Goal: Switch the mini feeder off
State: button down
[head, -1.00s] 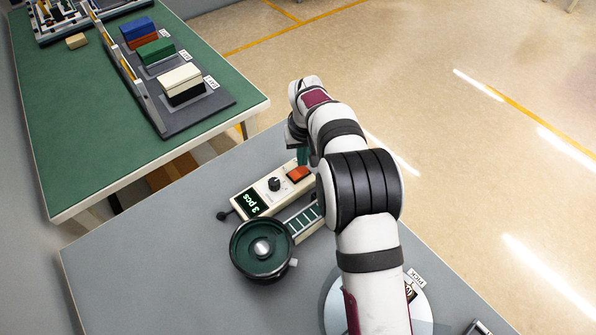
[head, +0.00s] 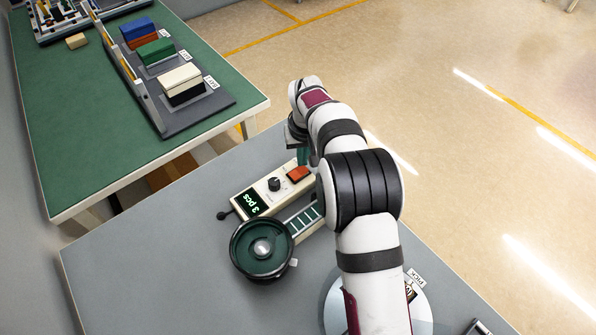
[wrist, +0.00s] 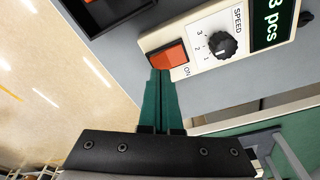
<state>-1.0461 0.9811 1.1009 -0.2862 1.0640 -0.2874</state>
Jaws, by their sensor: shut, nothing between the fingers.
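The mini feeder has a round bowl (head: 262,249) with a dark green inside and a cream control box (head: 243,199). The box carries a lit green display (head: 254,205) reading "3 pcs", a black speed knob (head: 274,184) and an orange-red rocker switch (head: 298,174). In the wrist view the switch (wrist: 167,55) sits beside the word "ON", left of the knob (wrist: 222,45). My gripper (wrist: 161,72) is shut and empty, its green fingertips at the near edge of the switch in that view. Whether they touch it I cannot tell. In the head view my arm hides most of the gripper.
A green table (head: 140,150) at the left holds a grey rack (head: 212,107) with coloured boxes. My arm covers the right end of the feeder. The grey bench (head: 150,260) is clear left of the bowl.

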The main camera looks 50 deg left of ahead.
aim_at(303, 169)
jog(key=shift+f, duration=1.05)
dwell(0.7)
jog(key=shift+r, duration=3.5)
